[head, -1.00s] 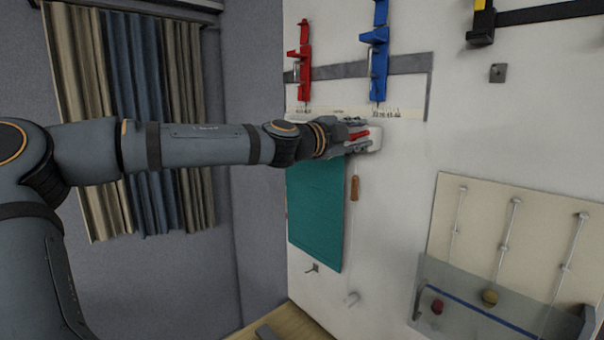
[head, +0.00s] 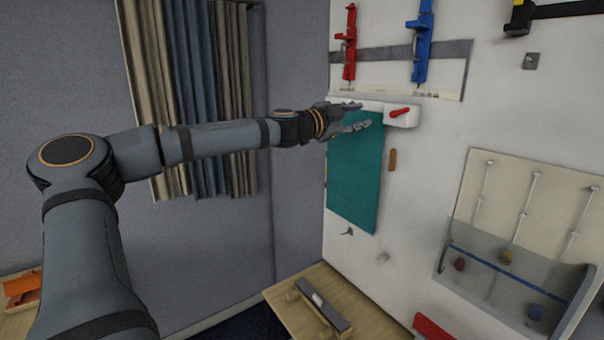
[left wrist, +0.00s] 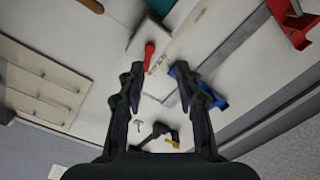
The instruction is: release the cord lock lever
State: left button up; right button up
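The cord lock is a white box on the white wall board with a red lever (head: 400,113) on its front. The lever lies nearly level, its right end slightly higher. The lever also shows in the left wrist view (left wrist: 149,56), on the white box (left wrist: 137,42). A teal blind (head: 355,172) hangs below, and a wooden cord pull (head: 392,160) hangs under the lock. My left gripper (head: 364,114) is open and empty, just left of the lock and apart from the lever. Its fingers also show open in the left wrist view (left wrist: 158,72). My right gripper is not in view.
A red clamp (head: 350,45) and a blue clamp (head: 422,45) hang on a grey strip above the lock. A grey-walled bin (head: 480,280) is at lower right. A wooden table (head: 290,305) stands below. Curtains (head: 200,95) hang behind my left arm.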

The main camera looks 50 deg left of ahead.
pick_arm(q)
jog(key=w+a+f+n+g+y+b, duration=0.1)
jog(key=a+f+n+y, duration=0.4)
jog(key=a+f, duration=1.4)
jog(key=shift+f+n, duration=0.3)
jog(key=shift+f, duration=0.25)
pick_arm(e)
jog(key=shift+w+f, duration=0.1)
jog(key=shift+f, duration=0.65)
pick_arm(q)
jog(key=shift+d+r, duration=0.1)
